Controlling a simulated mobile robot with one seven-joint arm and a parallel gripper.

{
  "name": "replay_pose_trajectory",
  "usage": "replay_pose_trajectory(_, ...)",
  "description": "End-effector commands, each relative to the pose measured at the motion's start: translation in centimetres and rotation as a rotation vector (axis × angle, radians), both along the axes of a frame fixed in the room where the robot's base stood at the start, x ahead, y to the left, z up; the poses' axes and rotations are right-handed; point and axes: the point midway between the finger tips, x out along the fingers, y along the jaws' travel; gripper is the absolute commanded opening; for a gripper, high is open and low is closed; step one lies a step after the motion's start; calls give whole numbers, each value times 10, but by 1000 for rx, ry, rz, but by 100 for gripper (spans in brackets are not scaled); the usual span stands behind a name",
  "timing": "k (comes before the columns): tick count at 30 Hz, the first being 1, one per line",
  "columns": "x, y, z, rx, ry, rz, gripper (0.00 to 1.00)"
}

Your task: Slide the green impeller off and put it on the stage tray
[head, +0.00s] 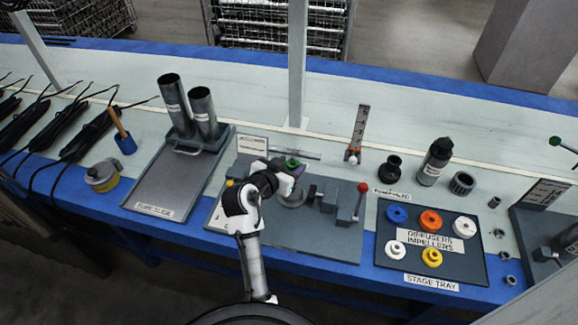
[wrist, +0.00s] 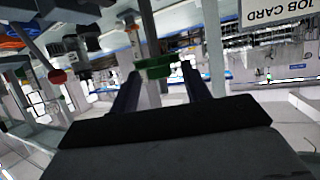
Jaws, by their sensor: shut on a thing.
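The green impeller (head: 293,162) shows at my gripper (head: 289,171), above the grey round part of the pump fixture (head: 291,194) in the head view. In the wrist view my gripper (wrist: 160,71) is shut on the green impeller (wrist: 155,68), which sits between the two fingertips. A grey upright post (wrist: 148,22) lines up with the impeller there; I cannot tell whether the impeller is still around a shaft. The stage tray (head: 465,266) lies at the right, holding blue, orange, white and yellow parts.
A lever with a red knob (head: 362,187) stands between the fixture and the tray. A bench upright (head: 297,70) rises behind my gripper. Two metal tubes (head: 203,112) stand left. The tray's lower right is bare.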

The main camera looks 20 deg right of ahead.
Motion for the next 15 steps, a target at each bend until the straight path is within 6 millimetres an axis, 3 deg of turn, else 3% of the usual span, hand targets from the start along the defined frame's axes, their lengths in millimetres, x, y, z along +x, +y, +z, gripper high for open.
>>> replay_pose_trajectory(15,0,0,28,-1,1,0,14)
